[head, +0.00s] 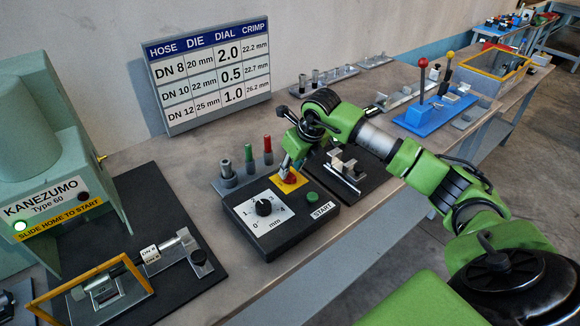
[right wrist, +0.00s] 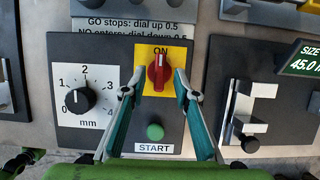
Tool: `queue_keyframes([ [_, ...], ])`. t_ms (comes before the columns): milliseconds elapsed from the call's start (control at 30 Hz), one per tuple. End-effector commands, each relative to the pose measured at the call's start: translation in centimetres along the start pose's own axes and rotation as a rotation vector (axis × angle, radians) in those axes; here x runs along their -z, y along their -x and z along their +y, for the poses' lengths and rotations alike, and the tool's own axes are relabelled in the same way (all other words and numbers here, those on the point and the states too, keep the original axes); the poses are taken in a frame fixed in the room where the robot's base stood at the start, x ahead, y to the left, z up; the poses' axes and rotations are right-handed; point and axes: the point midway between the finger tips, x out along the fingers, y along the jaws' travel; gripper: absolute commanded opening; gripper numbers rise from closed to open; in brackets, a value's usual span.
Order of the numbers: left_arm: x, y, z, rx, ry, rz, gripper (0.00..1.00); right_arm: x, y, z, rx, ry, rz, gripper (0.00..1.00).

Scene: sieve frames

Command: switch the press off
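The red rotary switch (right wrist: 158,72) sits on a yellow plate (right wrist: 182,52) marked ON, at the top right of the black control box (right wrist: 62,134). Its knob stands upright, with its white mark pointing at ON. My right gripper (right wrist: 159,78) is open, with one fingertip on each side of the knob and small gaps visible. In the head view my right gripper (head: 287,163) comes down over the yellow plate (head: 297,187) and partly hides the switch. The green press (head: 30,150) stands at the left with a lit lamp (head: 20,226). My left gripper is not in view.
The dial (head: 264,207) and green START button (head: 312,197) are on the same box. A rack with coloured pins (head: 249,160) stands behind it. A metal gauge (head: 345,165) lies close on the right. The orange guard frame (head: 92,276) is at the left front.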

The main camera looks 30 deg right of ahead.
Motion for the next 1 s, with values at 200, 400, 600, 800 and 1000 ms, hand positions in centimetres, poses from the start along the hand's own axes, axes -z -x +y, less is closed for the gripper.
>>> queue_keyframes([
  [200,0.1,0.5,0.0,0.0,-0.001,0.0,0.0,0.0,-1.7,0.1,-0.001,0.001,0.0,0.28],
  [400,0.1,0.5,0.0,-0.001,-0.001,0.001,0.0,0.0,-1.9,0.0,0.0,0.001,-0.001,0.28],
  [600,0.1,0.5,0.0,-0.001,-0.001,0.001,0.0,0.0,-1.9,0.0,0.0,0.001,0.0,0.0],
  [800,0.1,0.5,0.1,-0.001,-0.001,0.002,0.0,0.0,-1.9,0.0,0.0,0.001,0.0,0.0],
  [1000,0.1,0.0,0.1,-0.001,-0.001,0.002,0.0,0.1,-2.0,-0.1,-0.011,0.027,-0.001,0.0],
])
